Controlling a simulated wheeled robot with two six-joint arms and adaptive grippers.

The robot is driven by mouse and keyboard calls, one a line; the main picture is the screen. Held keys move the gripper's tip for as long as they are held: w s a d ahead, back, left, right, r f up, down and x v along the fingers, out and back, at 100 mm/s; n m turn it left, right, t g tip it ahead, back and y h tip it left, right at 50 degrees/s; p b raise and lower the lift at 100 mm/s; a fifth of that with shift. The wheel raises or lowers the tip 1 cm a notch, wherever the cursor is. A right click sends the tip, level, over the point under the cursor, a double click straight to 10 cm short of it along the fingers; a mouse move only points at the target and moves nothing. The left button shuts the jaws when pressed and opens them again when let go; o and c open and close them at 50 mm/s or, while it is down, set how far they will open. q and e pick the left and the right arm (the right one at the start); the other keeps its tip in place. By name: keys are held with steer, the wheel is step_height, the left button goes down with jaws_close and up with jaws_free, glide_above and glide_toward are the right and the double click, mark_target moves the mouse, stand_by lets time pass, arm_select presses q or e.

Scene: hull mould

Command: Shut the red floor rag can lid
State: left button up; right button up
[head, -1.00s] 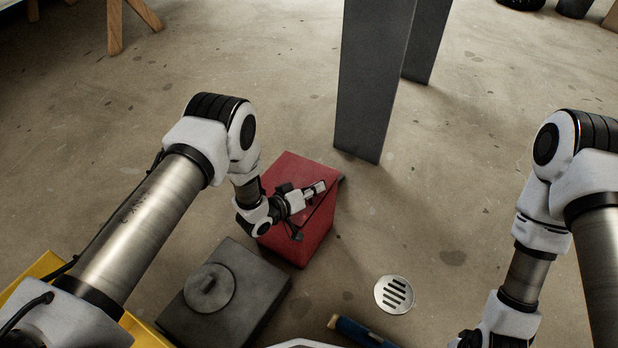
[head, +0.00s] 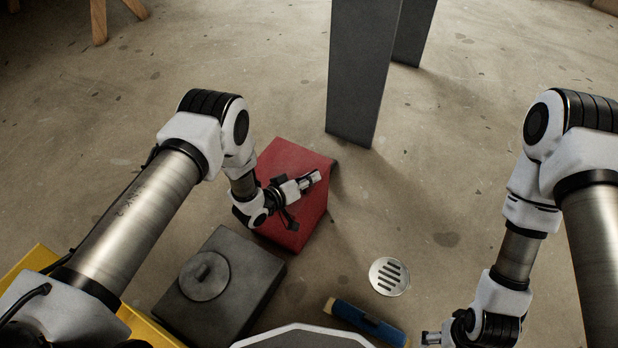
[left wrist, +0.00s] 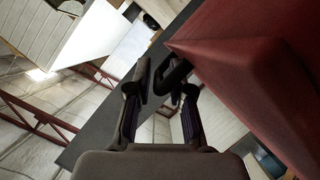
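The red rag can (head: 302,232) stands on the floor left of centre in the head view. Its flat red lid (head: 292,156) lies over the top; whether it sits flush I cannot tell, as my left arm hides part of it. My left gripper (head: 314,178) is over the can's right part. In the left wrist view the fingers (left wrist: 164,88) are apart, with a dark bar (left wrist: 174,74) showing between them, close to the red surface (left wrist: 245,75). My right gripper (head: 432,338) is low in the head view, away from the can; its fingers are too small to read.
A grey box with a round cap (head: 245,262) stands close in front of the can. A dark grey post (head: 355,80) rises behind it. A floor drain (head: 389,276) and a blue tube (head: 365,322) lie to the right. Floor right of the can is clear.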

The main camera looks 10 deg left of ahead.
arm_select(q)
steer(key=v, duration=1.2)
steer(key=shift+a, duration=0.1)
